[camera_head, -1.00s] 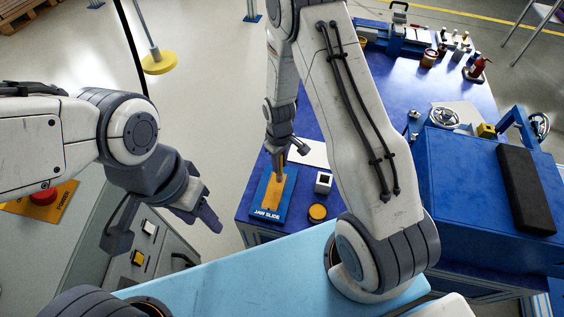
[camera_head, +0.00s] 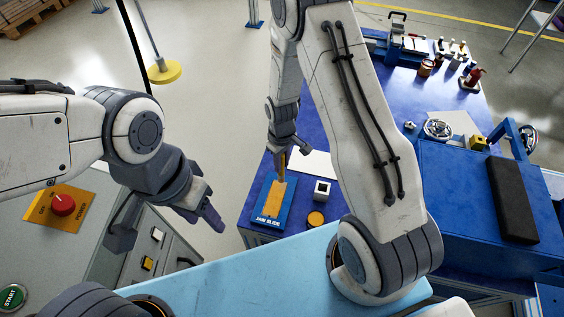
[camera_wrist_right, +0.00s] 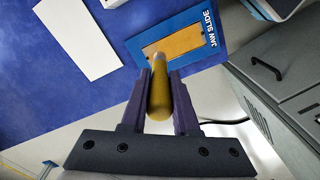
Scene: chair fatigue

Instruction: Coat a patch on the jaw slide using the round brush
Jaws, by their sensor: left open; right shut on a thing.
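The jaw slide is a blue plate labelled JAW SLIDE (camera_head: 267,219) with an orange-yellow patch (camera_head: 274,198) on it, on the blue table. It also shows at the top of the right wrist view (camera_wrist_right: 214,24). My right gripper (camera_wrist_right: 160,82) is shut on the round brush (camera_wrist_right: 159,95), whose yellow-brown handle and metal collar point toward the patch. In the head view my right gripper (camera_head: 283,150) is over the far end of the plate. The bristles are hidden, so I cannot tell whether they touch the patch. My left gripper (camera_head: 170,228) is open and empty, off the table at the left.
A grey cabinet with a red power knob (camera_head: 64,205) is at the left.

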